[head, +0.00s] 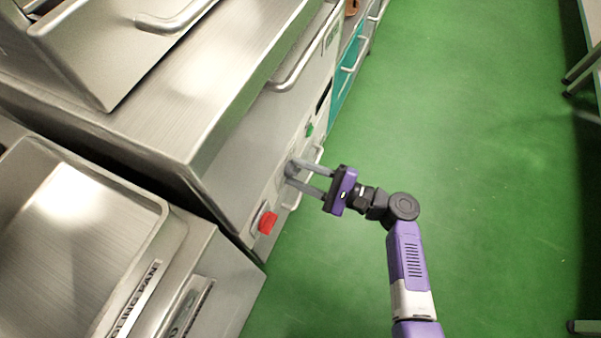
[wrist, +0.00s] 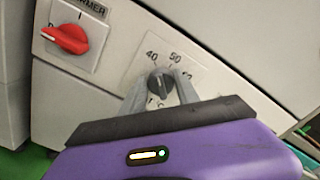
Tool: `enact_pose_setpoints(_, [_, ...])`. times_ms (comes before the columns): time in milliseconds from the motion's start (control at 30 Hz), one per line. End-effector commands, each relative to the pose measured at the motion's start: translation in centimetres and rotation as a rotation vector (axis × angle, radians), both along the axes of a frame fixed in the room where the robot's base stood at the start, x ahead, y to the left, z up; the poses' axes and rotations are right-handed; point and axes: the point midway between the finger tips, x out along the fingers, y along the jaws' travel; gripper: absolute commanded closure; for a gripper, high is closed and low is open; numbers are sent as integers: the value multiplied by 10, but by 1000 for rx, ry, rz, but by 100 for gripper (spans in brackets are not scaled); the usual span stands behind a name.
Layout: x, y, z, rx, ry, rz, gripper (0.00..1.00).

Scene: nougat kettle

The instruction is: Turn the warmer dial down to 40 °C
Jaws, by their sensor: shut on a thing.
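The warmer dial (wrist: 158,83) is a small dark knob on a pale scale plate (wrist: 138,70) marked 40, 50 and a partly hidden higher number, with °C below. Its upper end is towards the 40 side, but its exact pointing is too small to read. My gripper (wrist: 160,90) is shut on the dial, one finger on each side. In the head view my gripper (head: 297,172) reaches the front panel from the right, and its fingers largely hide the dial.
A red rotary switch (wrist: 66,37) sits left of the dial in the wrist view; it also shows in the head view (head: 267,222). A green button (head: 309,129) and bar handles (head: 300,62) are on the same front. Green floor (head: 480,200) lies open to the right.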

Motion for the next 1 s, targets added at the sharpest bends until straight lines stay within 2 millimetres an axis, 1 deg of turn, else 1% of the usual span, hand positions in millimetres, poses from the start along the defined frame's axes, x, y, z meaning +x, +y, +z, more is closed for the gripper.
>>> enact_pose_setpoints(33, [0,-1,-2,-9,-21,-1,100])
enact_pose_setpoints(300, [-1,-1,-2,-36,-96,-1,100])
enact_pose_setpoints(800, [-1,-1,-2,-42,-110,-1,100])
enact_pose_setpoints(833, [-1,-1,-2,-42,-110,-1,57])
enact_pose_setpoints(867, [-1,-1,-2,-42,-110,-1,51])
enact_pose_setpoints(900, [-1,-1,-2,-42,-110,-1,43])
enact_pose_setpoints(1000, [-1,0,-1,-41,-111,-1,42])
